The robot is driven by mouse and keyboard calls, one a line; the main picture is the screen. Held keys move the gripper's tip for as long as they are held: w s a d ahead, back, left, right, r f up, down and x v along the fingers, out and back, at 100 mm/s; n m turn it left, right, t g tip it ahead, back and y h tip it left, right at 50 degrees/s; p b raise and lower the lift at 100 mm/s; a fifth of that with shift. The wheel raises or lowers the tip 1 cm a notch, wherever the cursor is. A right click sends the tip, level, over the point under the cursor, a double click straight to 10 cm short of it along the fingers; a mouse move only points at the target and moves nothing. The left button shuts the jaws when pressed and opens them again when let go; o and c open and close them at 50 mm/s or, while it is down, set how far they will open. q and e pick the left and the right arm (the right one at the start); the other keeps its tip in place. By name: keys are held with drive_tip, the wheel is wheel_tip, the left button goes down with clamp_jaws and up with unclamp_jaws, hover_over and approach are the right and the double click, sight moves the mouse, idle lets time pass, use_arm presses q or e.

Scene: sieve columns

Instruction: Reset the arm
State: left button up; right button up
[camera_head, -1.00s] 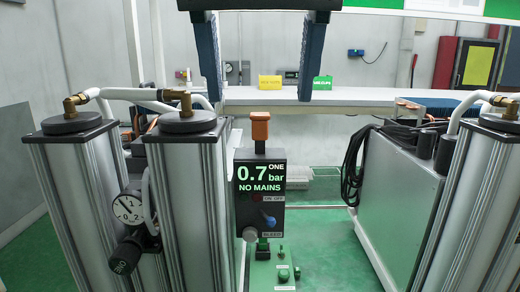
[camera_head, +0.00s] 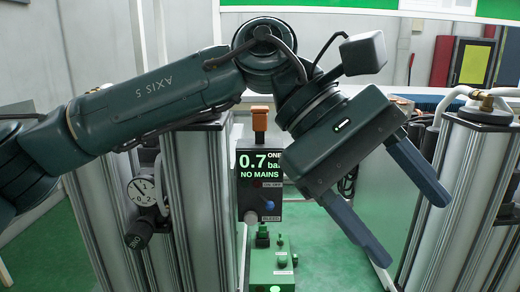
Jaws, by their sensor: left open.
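My left arm comes in from the left and reaches across the middle of the head view. Its gripper (camera_head: 412,228) is open, with two blue-grey fingers spread apart and pointing down to the right. Nothing is between the fingers. My right gripper is not in view.
Metal sieve columns stand at left (camera_head: 195,190) and right (camera_head: 465,190). A black display (camera_head: 258,172) reads 0.7 bar, NO MAINS. A pressure gauge (camera_head: 141,191) sits at left. A green control box (camera_head: 270,265) stands low in the middle. Green floor shows between.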

use_arm(q)
drive_tip(key=w+a+f+n+t+h, duration=0.2)
drive_tip(key=w+n+h, duration=0.7)
drive_tip(key=n+h, duration=1.05)
drive_tip(key=w+a+f+n+t+y, duration=0.3)
drive_tip(key=f+n+t+y, duration=0.15)
drive_tip(key=n+t, duration=0.35)
drive_tip(key=w+a+f+n+t+y, duration=0.3)
drive_tip(key=f+n+t, duration=0.3)
drive_tip(key=n, duration=0.5)
drive_tip(key=w+a+f+n+t+y, duration=0.2)
drive_tip(key=a+f+n+t+y, duration=0.1)
drive_tip(key=f+n+t, duration=0.5)
drive_tip(key=s+a+f+n+g+y, duration=0.1)
drive_tip(key=a+f+n+y, duration=0.35)
drive_tip(key=f+n, duration=0.2)
drive_tip(key=s+a+f+n+g+y, duration=0.1)
drive_tip(key=a+f+n+y, duration=0.2)
drive_tip(key=f+n+y, duration=0.4)
drive_tip(key=s+a+f+n+g+y, duration=0.1)
drive_tip(key=s+a+f+n+g, duration=0.2)
drive_tip(key=s+f, duration=0.5)
drive_tip(key=s+a+f+n+g+y, duration=0.2)
drive_tip(key=s+a+f, duration=0.4)
drive_tip(key=f, duration=0.5)
drive_tip(key=shift+s+a+f+n+g, duration=0.15)
drive_tip(key=shift+s+n+g, duration=0.6)
drive_tip(key=shift+s, duration=0.45)
